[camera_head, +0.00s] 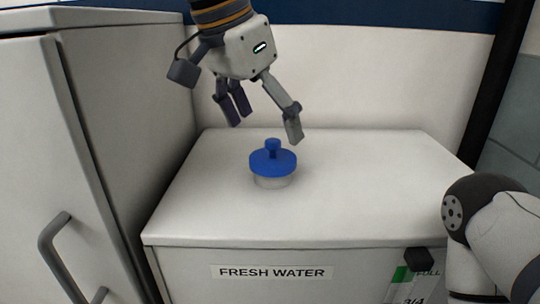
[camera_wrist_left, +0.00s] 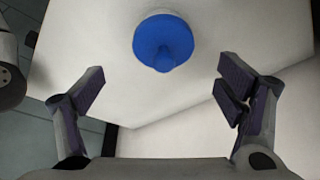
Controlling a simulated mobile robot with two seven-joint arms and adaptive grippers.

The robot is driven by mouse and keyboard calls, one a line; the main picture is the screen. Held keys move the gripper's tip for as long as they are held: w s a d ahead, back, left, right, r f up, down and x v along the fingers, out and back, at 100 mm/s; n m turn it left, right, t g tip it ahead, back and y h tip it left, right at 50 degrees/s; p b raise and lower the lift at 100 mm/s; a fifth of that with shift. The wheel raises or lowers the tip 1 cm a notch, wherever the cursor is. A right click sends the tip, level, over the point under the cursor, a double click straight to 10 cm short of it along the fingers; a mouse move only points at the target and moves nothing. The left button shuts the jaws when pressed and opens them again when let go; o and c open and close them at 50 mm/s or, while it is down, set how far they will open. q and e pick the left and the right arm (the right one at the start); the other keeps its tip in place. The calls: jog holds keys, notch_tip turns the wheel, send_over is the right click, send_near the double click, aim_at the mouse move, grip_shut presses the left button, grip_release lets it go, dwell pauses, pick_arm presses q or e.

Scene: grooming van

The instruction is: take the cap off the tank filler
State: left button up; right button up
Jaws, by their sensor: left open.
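The blue cap (camera_head: 272,161) with a raised knob sits on the pale tank filler neck (camera_head: 272,182), on top of the white fresh water tank (camera_head: 350,205). My left gripper (camera_head: 264,130) is open and empty, above and a little behind the cap, apart from it. My right gripper is in neither view; part of my right arm shows at the lower right of the head view.
A tall white cabinet (camera_head: 120,130) with a grey handle (camera_head: 60,255) stands left of the tank. A wall (camera_head: 380,85) rises behind it. A black post (camera_head: 498,85) stands at the right. The tank top around the cap is clear.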

aim_at(270, 141)
pick_arm(q)
jog(key=x, duration=0.5)
jog(key=shift+w+f, duration=0.25)
jog(key=shift+a, duration=0.1)
jog(key=c, duration=1)
